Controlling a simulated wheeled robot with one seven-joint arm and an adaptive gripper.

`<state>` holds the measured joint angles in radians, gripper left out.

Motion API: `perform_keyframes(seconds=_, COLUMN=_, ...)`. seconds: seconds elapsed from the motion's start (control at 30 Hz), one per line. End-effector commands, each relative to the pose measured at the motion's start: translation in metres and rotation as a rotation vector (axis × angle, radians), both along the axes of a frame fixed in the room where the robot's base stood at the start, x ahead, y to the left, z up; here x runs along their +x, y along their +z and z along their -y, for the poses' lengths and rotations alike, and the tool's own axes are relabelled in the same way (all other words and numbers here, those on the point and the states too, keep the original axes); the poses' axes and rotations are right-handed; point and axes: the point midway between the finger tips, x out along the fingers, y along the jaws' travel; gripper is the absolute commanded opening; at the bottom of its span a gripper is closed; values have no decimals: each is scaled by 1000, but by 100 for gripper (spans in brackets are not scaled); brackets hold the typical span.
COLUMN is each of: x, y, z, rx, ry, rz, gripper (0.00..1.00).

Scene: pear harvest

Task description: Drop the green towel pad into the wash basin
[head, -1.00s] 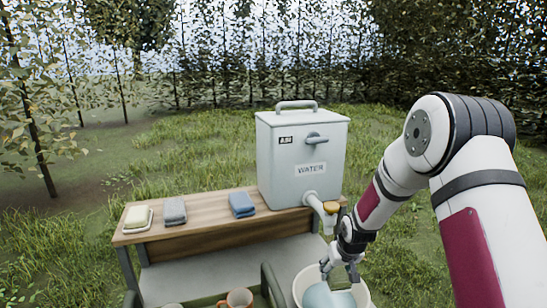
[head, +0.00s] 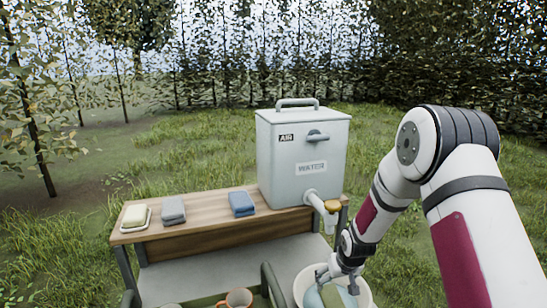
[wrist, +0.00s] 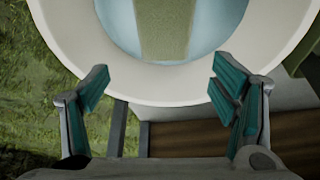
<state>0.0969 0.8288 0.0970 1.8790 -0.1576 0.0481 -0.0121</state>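The green towel pad (wrist: 165,28) lies inside the white wash basin (wrist: 75,52), over the pale blue water (wrist: 118,22). Its far end is cut off in the wrist view. In the head view the pad (head: 345,297) shows as a green patch in the basin (head: 302,281), partly below the picture edge. My gripper (wrist: 160,78) is open and empty, its teal-padded fingers spread wide on either side of the basin's near rim. The pad lies beyond the fingertips, not between them. In the head view my gripper (head: 340,272) is over the basin.
A water tank (head: 302,155) with a spout (head: 320,207) stands on the wooden shelf (head: 205,226), close to my arm. A grey towel (head: 173,210), a blue towel (head: 242,204) and soap on a dish (head: 135,217) lie there. An orange mug (head: 238,299) sits lower down.

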Motion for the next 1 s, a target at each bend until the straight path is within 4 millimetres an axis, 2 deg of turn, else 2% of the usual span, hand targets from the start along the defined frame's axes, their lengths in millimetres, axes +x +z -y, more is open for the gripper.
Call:
perform_keyframes(seconds=0.2, x=0, y=1, z=0, rx=0, ry=0, rz=0, gripper=80)
perform_keyframes(seconds=0.33, x=-2, y=8, z=1, rx=1, ry=-1, rz=2, gripper=80)
perform_keyframes(seconds=0.8, x=-35, y=87, z=5, rx=0, ry=-1, rz=3, gripper=80)
perform_keyframes(seconds=1.0, x=-43, y=107, z=6, rx=0, ry=0, rz=1, gripper=80)
